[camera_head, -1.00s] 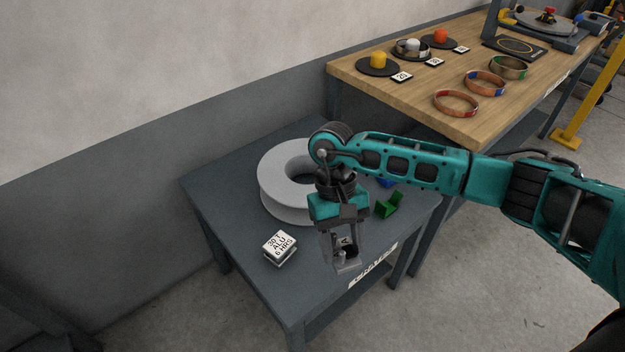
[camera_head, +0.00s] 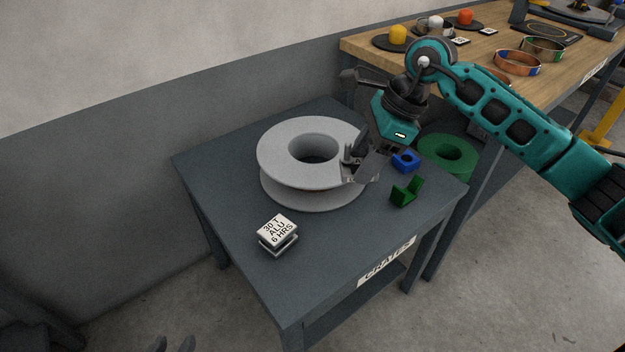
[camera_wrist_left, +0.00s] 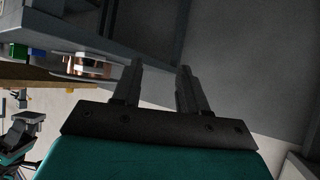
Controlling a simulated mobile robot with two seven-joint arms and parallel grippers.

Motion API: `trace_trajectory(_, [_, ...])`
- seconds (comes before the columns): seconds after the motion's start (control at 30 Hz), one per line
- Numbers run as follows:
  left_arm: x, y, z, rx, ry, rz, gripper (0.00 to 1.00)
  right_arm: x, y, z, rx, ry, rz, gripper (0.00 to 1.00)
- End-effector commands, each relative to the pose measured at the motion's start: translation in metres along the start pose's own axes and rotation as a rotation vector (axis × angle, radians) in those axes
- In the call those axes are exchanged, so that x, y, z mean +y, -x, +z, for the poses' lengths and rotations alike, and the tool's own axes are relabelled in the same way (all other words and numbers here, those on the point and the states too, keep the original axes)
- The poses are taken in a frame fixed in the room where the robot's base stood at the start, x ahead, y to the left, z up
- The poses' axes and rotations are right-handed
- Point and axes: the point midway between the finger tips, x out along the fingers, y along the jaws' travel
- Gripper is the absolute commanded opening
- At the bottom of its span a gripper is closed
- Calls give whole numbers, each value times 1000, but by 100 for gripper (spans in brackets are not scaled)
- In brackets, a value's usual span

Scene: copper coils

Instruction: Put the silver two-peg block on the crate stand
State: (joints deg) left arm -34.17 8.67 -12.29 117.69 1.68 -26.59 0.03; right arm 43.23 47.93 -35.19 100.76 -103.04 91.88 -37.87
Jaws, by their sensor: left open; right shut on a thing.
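The crate stand (camera_head: 225,192) is a dark grey table with a "CRATES" label on its front edge. My right gripper (camera_head: 357,170) is shut on the silver two-peg block (camera_head: 349,161), tilted, at the right side of the large grey spool. Jaws and spool crowd the block, so I cannot tell whether it touches the spool. The tips of my left gripper (camera_head: 174,345) show at the bottom edge of the head view, left of the stand. The left wrist view shows this gripper (camera_wrist_left: 160,78) open and empty.
On the stand are the grey spool (camera_head: 285,150), a "30 T ALU 6 HRS" sign (camera_head: 277,232), a blue block (camera_head: 405,162) and a green bracket (camera_head: 405,193). A green spool (camera_head: 457,150) is behind right. A wooden bench (camera_head: 480,62) holds copper rings. The stand's front middle is clear.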

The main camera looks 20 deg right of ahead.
Motion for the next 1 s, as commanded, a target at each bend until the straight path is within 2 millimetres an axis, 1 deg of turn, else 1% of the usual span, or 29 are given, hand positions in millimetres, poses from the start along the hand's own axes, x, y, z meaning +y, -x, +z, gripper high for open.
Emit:
trace_trajectory(0.03, [0, -4, 4, 2, -1, 1, 43, -3, 0, -2, -2, -44, -23, 4])
trace_trajectory(0.17, [-1, -6, 1, 9, -2, 2, 43, -6, 5, -2, -1, -126, -56, 4])
trace_trajectory(0.27, [-1, -8, 0, 15, -2, 2, 43, -7, 0, -5, -1, -154, -63, 4])
trace_trajectory(0.37, [-1, -10, 4, 15, -2, 2, 43, -7, -17, -12, 1, -162, -62, 4])
trace_trajectory(0.7, [0, -21, 24, 1, 0, 7, 43, -6, -100, -46, -1, -160, -60, 4])
trace_trajectory(0.8, [2, -22, 27, -7, 1, 11, 43, -7, -119, -54, -1, -159, -62, 4])
trace_trajectory(0.9, [3, -22, 24, -1, 3, 14, 43, -7, -132, -60, -1, -158, -63, 4])
trace_trajectory(1.0, [5, -22, 21, 7, 7, 17, 43, -7, -138, -62, -1, -157, -65, 4])
